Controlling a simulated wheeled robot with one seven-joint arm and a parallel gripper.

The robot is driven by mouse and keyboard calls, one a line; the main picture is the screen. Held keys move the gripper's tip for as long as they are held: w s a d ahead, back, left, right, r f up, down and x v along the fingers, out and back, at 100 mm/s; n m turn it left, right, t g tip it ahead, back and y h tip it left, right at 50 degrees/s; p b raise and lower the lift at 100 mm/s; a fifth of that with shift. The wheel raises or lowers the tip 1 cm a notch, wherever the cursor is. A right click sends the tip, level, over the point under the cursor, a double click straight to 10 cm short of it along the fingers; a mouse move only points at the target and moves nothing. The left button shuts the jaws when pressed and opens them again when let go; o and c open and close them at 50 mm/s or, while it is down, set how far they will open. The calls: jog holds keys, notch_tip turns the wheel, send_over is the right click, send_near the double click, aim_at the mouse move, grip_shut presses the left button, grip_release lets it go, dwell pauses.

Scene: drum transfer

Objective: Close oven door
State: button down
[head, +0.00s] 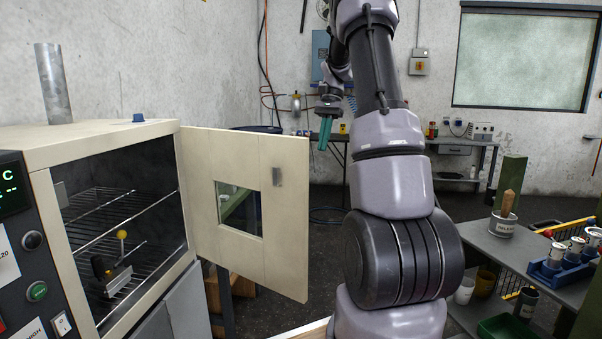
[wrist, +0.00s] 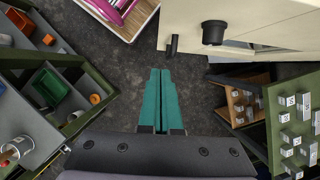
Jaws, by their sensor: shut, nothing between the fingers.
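The oven (head: 110,143) stands at the left in the head view, a cream box with its front open. Its cream door (head: 237,262) with a small square window is swung wide open to the right. Inside are wire racks (head: 100,205) and a dark object with a yellow knob (head: 122,234). My gripper (head: 324,137) has teal fingers and is raised to the right of the door, apart from it. In the wrist view the gripper fingers (wrist: 161,90) are together and empty. A cream panel with a black knob (wrist: 214,33) shows ahead; I cannot tell for sure that it is the door.
A grey bench (head: 490,240) with a labelled pot (head: 503,224) and a blue rack (head: 560,262) stands at the right. A table (head: 470,143) stands at the back wall. The wrist view shows shelves on both sides, with dark floor (wrist: 120,68) between.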

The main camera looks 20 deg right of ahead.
jog(key=s+a+f, duration=0.3)
jog(key=a+f, duration=0.3)
jog(key=f, duration=0.3)
jog(key=shift+s+a+f, duration=0.15)
jog(key=shift+a, duration=0.05)
dwell(0.3)
